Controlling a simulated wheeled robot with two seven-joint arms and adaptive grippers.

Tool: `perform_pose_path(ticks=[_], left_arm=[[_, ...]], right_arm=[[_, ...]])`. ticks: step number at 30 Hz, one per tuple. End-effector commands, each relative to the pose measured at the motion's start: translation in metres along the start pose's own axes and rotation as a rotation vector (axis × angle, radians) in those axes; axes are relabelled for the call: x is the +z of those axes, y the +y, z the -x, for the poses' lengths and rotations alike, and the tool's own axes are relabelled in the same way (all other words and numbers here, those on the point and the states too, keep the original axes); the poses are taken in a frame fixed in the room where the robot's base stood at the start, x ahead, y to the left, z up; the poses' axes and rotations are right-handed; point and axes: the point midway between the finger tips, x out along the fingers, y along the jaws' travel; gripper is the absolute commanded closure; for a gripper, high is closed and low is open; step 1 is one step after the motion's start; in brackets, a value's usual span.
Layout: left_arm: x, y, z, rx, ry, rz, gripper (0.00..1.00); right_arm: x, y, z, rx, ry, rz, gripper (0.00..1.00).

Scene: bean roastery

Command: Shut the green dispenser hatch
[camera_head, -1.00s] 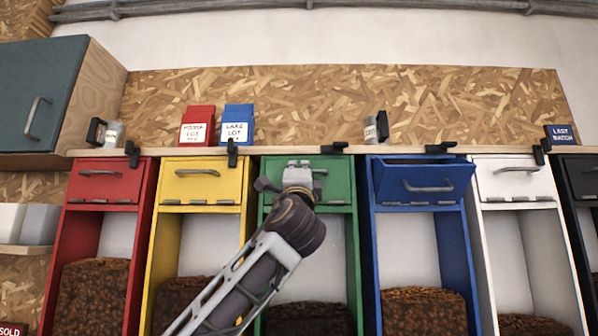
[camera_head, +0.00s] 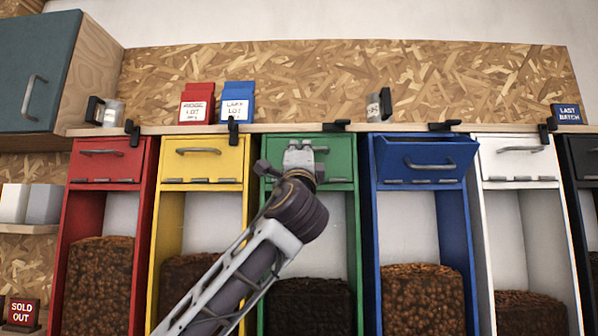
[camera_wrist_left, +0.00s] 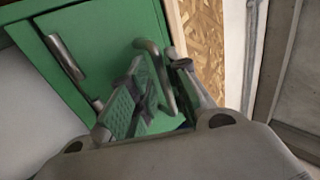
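The green dispenser hatch (camera_head: 340,158) is the small panel at the top of the green dispenser, in the middle of the head view. It looks flush with its frame. My left gripper (camera_head: 300,150) is in front of it and hides its left part and most of its handle. In the left wrist view, the hatch (camera_wrist_left: 115,35) fills the upper middle. Its grey bar handle (camera_wrist_left: 154,62) runs between the fingers of my left gripper (camera_wrist_left: 158,70). The fingers stand apart around the bar; firm contact is not clear. My right gripper is in neither view.
The blue hatch (camera_head: 425,172) beside it on the right tilts outward, open. The yellow hatch (camera_head: 222,170), red hatch (camera_head: 128,160) and white hatch (camera_head: 515,168) look closed. A wooden shelf (camera_head: 270,129) with bean bags and dark clips runs just above.

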Motion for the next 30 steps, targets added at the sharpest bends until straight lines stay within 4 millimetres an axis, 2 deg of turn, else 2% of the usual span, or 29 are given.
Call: perform_pose_path(ticks=[24, 30], left_arm=[[0.000, -0.001, 0.079, -0.001, 0.001, 0.001, 0.82], [0.000, -0.001, 0.094, -0.002, 0.000, 0.000, 0.82]], right_arm=[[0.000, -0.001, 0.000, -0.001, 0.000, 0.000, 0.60], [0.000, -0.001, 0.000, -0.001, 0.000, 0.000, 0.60]])
